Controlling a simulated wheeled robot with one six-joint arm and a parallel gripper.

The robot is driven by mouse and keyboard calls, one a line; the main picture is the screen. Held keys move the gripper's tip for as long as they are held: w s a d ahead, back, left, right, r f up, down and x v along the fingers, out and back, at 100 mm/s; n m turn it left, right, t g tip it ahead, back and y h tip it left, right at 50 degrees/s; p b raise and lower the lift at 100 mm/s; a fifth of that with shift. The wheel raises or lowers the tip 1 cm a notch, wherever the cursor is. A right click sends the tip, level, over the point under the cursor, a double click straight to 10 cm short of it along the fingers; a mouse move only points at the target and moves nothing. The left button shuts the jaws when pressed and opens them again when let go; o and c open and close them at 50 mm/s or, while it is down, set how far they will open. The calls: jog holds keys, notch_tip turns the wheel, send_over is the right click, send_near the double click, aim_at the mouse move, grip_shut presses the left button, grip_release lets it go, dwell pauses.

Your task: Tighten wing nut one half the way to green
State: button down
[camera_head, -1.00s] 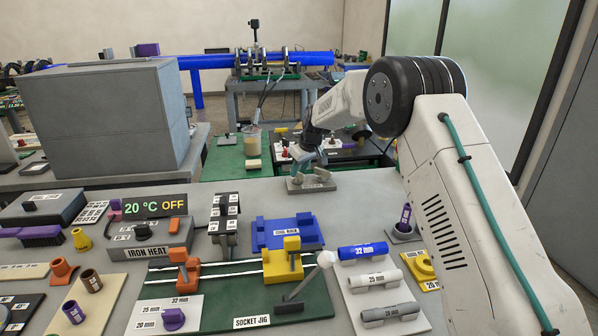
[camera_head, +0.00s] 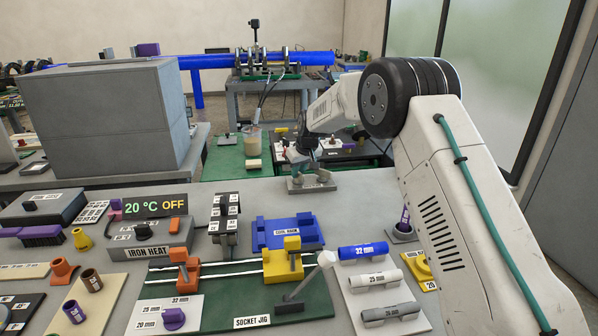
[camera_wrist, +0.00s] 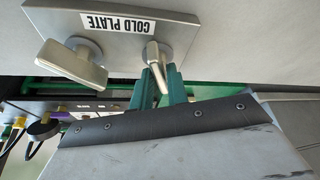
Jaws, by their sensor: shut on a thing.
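The cold plate (camera_head: 313,187) is a small grey block at the back edge of the bench. In the wrist view the cold plate (camera_wrist: 190,22) appears upside down with two metal wing nuts. One wing nut (camera_wrist: 72,62) at left has a wide flat wing and is free. My gripper (camera_wrist: 158,72) has its green fingers shut on the other wing nut (camera_wrist: 157,54), whose wing stands nearly edge-on between them. In the head view my gripper (camera_head: 304,168) is over the plate, and the nuts are too small to read there. No number or green mark on the nuts is visible.
The blue cool block (camera_head: 288,233), the socket jig (camera_head: 240,300) and the iron heat unit (camera_head: 150,240) stand in front of the plate. A large grey box (camera_head: 105,120) stands at left. Bare bench lies around the plate.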

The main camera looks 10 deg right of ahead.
jog(key=shift+m, duration=0.4)
jog(key=c, duration=1.5)
grip_release()
jog(key=shift+v, duration=3.9)
jog(key=shift+a, duration=0.1)
jog(key=shift+s, duration=0.1)
